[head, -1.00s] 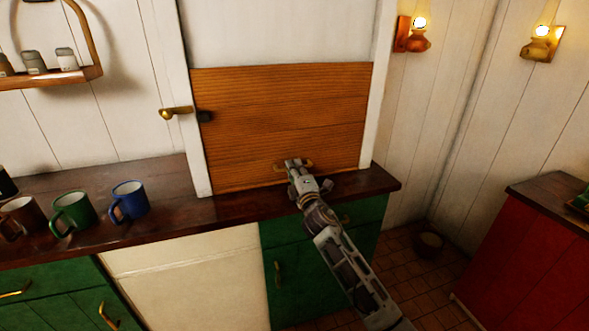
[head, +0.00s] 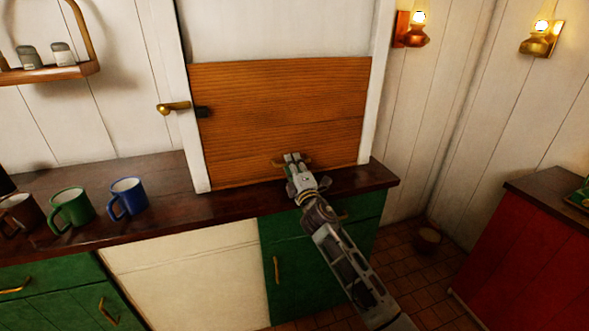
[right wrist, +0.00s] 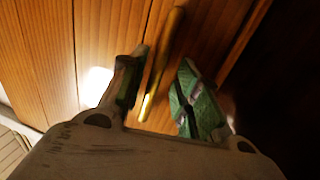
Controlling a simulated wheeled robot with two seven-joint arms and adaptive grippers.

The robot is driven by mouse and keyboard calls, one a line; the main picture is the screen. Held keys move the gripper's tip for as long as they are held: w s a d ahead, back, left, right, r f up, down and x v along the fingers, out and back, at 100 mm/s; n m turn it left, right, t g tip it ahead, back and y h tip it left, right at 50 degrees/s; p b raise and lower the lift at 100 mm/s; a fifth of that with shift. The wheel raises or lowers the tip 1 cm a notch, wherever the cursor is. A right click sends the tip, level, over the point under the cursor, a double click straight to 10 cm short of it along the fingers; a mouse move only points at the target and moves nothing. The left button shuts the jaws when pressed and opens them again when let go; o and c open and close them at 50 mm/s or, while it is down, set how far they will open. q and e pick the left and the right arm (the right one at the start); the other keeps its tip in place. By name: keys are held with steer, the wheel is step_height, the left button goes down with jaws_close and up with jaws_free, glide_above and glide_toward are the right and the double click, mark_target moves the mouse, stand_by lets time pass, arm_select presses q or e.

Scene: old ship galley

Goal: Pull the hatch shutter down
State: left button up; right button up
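The hatch shutter (head: 280,105) is a brown wooden panel in a white frame, its lower edge close to the dark counter. Its brass handle (head: 278,163) is near the bottom edge, partly hidden by my right gripper (head: 293,158). In the right wrist view the handle (right wrist: 163,60) is a brass bar running between the two fingers of my right gripper (right wrist: 157,82). Gaps show beside the bar, so the fingers look open around it. The shutter's wood (right wrist: 100,45) fills the background there. My left gripper is not in view.
A brass latch (head: 174,107) sits on the left frame post. A blue mug (head: 127,198) and a green mug (head: 72,209) stand on the counter (head: 165,215) at left. The counter between the blue mug and my right arm is clear.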

steer(key=shift+s, duration=0.1)
steer(key=v, duration=1.1)
steer(key=shift+s+f, duration=0.2)
steer(key=shift+s, duration=0.15)
steer(key=shift+s+d, duration=0.1)
steer(key=shift+d, duration=0.1)
stand_by(0.5)
